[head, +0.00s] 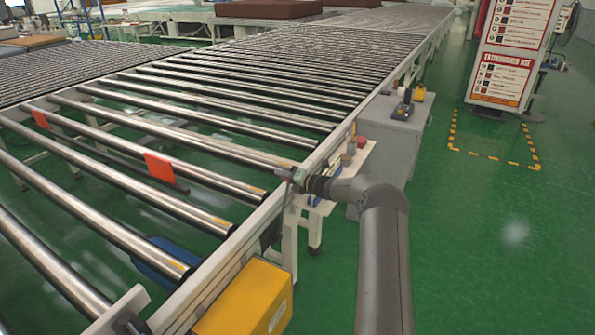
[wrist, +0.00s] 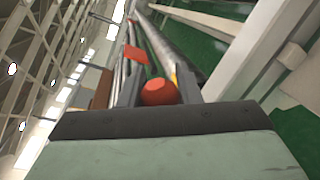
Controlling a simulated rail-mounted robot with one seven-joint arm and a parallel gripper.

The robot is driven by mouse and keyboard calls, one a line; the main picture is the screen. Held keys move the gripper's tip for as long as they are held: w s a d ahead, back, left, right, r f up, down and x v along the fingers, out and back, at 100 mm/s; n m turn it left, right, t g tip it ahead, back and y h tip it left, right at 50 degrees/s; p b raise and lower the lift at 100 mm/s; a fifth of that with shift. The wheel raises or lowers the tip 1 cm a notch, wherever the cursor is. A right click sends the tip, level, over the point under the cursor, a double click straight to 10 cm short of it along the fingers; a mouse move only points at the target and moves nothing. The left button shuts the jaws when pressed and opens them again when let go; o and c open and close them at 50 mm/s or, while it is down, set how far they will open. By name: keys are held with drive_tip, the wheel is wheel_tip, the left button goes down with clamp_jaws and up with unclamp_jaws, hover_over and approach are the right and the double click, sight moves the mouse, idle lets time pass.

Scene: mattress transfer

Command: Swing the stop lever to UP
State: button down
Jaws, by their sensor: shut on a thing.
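A round red knob (wrist: 159,92), which looks like the end of the stop lever, sits between the two fingers of my gripper (wrist: 158,80) in the wrist view. The fingers are shut on it, one on each side. The rest of the lever is hidden, and I cannot tell its angle. In the head view my gripper (head: 291,175) is at the right side rail of the roller conveyor (head: 262,218), near the end of a roller. The knob cannot be made out there. An orange-red flag (head: 160,167) stands between the rollers to the left; it also shows in the wrist view (wrist: 136,56).
A second orange-red flag (head: 40,118) is further left. A yellow box (head: 245,300) is fixed to the near side of the rail. A grey cabinet (head: 395,130) stands beside the conveyor, behind my arm. Green floor to the right is open.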

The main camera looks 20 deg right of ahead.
drive_tip(key=shift+w+d+f+m, duration=0.15)
drive_tip(key=shift+w+d+m, duration=0.05)
drive_tip(key=shift+d+m, duration=0.15)
drive_tip(key=c, duration=1.1)
unclamp_jaws()
drive_tip(key=shift+w+d+f, duration=0.1)
drive_tip(key=b+v, duration=0.1)
drive_tip(key=v, duration=1.6)
drive_tip(key=shift+s, duration=0.25)
